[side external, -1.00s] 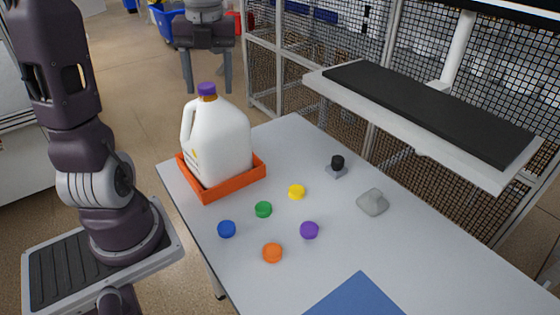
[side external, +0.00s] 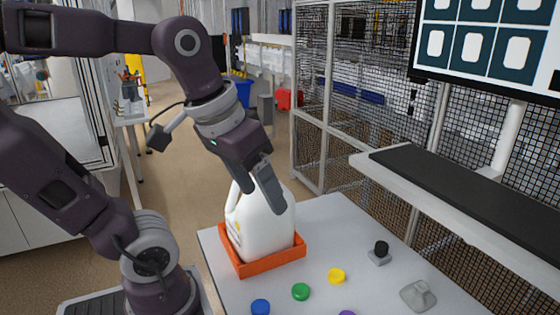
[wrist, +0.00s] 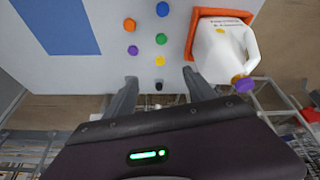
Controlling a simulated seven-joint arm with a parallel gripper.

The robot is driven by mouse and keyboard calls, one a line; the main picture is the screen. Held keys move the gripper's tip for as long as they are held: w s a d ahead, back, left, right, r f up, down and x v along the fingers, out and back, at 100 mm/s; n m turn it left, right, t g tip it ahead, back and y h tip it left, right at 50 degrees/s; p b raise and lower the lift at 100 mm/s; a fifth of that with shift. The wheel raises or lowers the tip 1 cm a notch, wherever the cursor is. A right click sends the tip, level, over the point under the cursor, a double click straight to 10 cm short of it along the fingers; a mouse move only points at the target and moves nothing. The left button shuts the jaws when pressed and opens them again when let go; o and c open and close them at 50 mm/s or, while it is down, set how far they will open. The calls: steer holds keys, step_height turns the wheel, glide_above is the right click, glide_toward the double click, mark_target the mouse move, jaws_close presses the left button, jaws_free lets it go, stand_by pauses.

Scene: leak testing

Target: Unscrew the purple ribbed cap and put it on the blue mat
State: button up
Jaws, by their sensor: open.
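The white jug (side external: 262,228) stands upright in the orange tray (side external: 270,263). In the wrist view its purple cap (wrist: 243,84) sits on the neck, right of my right finger and apart from it. In the side view the cap is hidden behind my gripper. My gripper (side external: 268,190) is tilted downward in front of the jug's upper part. In the wrist view my gripper (wrist: 160,82) is open, with nothing held between its fingers. The blue mat (wrist: 68,25) lies flat at the upper left of the wrist view. The cap's ribs are too small to tell.
Loose caps lie on the table: blue (side external: 260,307), green (side external: 301,291), yellow (side external: 337,276) and purple (wrist: 132,50). An orange one (wrist: 129,24) is also there. A black knob (side external: 381,248) on a grey base and a grey block (side external: 418,296) stand to the right. A shelf (side external: 450,190) overhangs the back.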

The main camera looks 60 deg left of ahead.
steer(key=w+a+n+g, duration=0.1)
steer(key=w+a+n, duration=0.1)
steer(key=a+n, duration=0.2)
steer(key=w+a+r+n+g, duration=0.1)
steer(key=w+a+n+g, duration=0.1)
steer(key=a, duration=0.8)
steer(key=w+a+r+n+g, duration=0.1)
steer(key=w+a+n, duration=0.3)
steer(key=a+n, duration=0.2)
steer(key=shift+a+r+g+h, duration=0.15)
steer(key=shift+a+g+h, duration=0.15)
steer(key=shift+a, duration=0.1)
step_height(320, 180, down, 7)
steer(key=shift+c, duration=0.2)
jaws_close()
